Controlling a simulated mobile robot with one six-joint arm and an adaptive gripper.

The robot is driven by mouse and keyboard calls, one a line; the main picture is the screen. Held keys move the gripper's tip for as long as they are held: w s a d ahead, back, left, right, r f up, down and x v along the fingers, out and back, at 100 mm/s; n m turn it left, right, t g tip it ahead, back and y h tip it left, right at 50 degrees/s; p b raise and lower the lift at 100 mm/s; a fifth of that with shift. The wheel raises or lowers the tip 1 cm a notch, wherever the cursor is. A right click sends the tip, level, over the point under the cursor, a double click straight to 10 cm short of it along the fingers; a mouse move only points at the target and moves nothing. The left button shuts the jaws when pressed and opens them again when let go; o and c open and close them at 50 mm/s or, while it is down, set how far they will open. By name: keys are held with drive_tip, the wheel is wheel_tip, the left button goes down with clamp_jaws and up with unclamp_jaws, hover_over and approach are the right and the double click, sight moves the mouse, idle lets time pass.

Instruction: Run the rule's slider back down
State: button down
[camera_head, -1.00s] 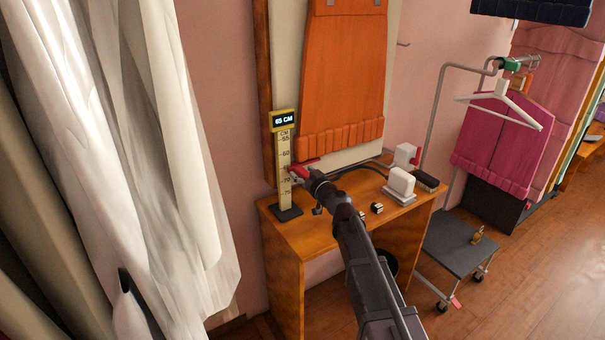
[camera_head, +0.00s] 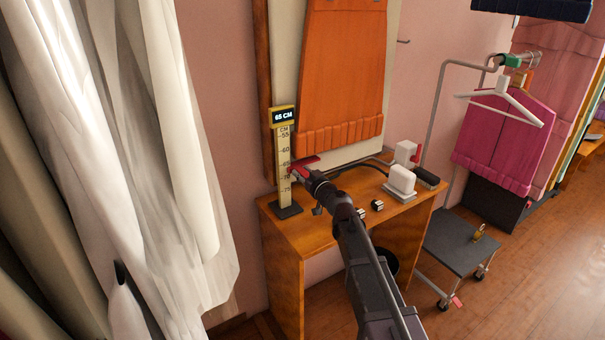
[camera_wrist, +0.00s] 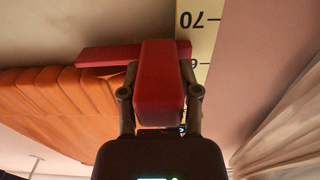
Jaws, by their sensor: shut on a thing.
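The rule (camera_head: 284,165) is a yellow upright scale on a dark base, standing on the left end of the wooden table. Its display (camera_head: 284,117) at the top reads 65 CM. The red slider (camera_head: 305,163) sits across the scale near the 65 mark. My gripper (camera_head: 305,172) is shut on the slider's red grip, beside the scale. In the wrist view the red grip (camera_wrist: 159,80) is between my two fingers (camera_wrist: 160,98), with the rule (camera_wrist: 198,38) and part of a 70 mark behind it. My arm hides part of the table.
An orange pleated gown (camera_head: 342,75) hangs on a board behind the table (camera_head: 290,235). A white device (camera_head: 401,180), a dark brush (camera_head: 427,177) and small blocks (camera_head: 377,205) stand to the right. White curtains (camera_head: 150,160) hang at left. A wheeled rack (camera_head: 460,245) stands at right.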

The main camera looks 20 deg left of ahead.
drive_tip(key=shift+f+b, duration=1.4)
drive_tip(key=shift+f, duration=0.4)
drive_tip(key=shift+c, duration=1.6)
unclamp_jaws()
drive_tip(key=v, duration=1.2)
